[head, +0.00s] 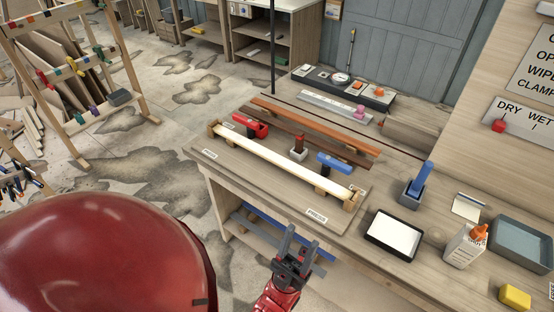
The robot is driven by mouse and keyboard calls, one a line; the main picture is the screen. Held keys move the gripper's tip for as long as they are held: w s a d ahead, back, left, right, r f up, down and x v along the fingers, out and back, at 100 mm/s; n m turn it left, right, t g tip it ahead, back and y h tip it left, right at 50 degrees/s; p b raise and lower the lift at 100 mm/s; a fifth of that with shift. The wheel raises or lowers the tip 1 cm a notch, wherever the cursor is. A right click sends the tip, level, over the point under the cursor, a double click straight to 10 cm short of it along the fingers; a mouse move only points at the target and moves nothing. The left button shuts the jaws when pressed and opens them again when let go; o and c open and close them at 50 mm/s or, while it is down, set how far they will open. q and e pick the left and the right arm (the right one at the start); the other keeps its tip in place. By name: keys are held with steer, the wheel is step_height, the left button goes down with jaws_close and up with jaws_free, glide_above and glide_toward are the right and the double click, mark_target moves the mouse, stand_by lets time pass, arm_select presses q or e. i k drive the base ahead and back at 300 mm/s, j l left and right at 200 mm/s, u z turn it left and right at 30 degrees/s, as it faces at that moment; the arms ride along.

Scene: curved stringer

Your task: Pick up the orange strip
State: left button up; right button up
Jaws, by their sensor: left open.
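The orange strip (330,132) is a long, thin strip lying on the workbench (205,168), behind a darker brown strip (292,129) and a pale cream strip (262,153). It runs from upper left to lower right. My left gripper (299,238) is open and empty, in front of the bench's near edge, well apart from the orange strip. My right gripper is not in view.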

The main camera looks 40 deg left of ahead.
mark_target(362, 147)
steer(key=i+j, duration=0.1)
steer(key=j, duration=0.25)
steer(key=i+j, duration=0.1)
steer(key=j, duration=0.6)
steer(key=i+j, duration=0.15)
steer(key=j, duration=0.25)
